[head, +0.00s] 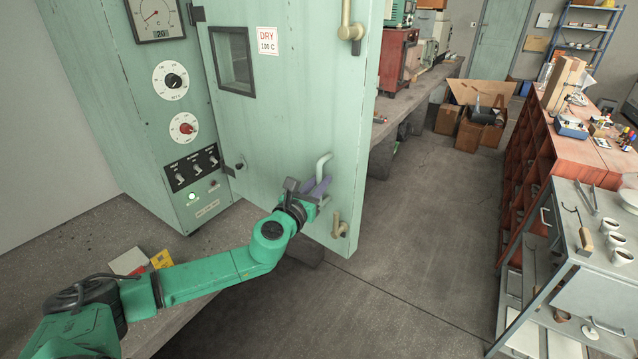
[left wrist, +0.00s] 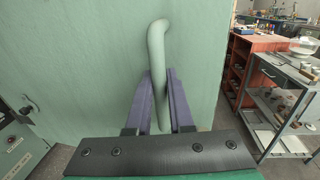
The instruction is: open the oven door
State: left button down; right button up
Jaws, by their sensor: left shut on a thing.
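The oven door (head: 290,125) is a pale green panel with a small dark window (head: 233,62) and a "DRY 100 C" label. It stands at an angle to the oven's control front (head: 175,120), with its free right edge out over the floor. The oven's inside is hidden behind it. A pale green bar handle (head: 323,163) is on the door's lower right. My left gripper (head: 316,187) is shut on it. In the left wrist view, the purple fingers (left wrist: 162,100) lie either side of the handle (left wrist: 157,50). My right gripper is not in view.
Brass-coloured fittings (head: 340,225) sit at the door's right edge. A grey bench (head: 225,225) lies below the oven, with a yellow item (head: 162,259) on it. Open floor (head: 430,220) is to the right. A metal trolley (head: 580,235) and red shelves (head: 535,165) stand further right.

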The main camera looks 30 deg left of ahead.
pick_arm(q)
jog(key=shift+s+a+r, duration=0.1)
jog(key=shift+s+r, duration=0.05)
jog(key=shift+s, duration=0.1)
jog(key=c, duration=0.8)
grip_release()
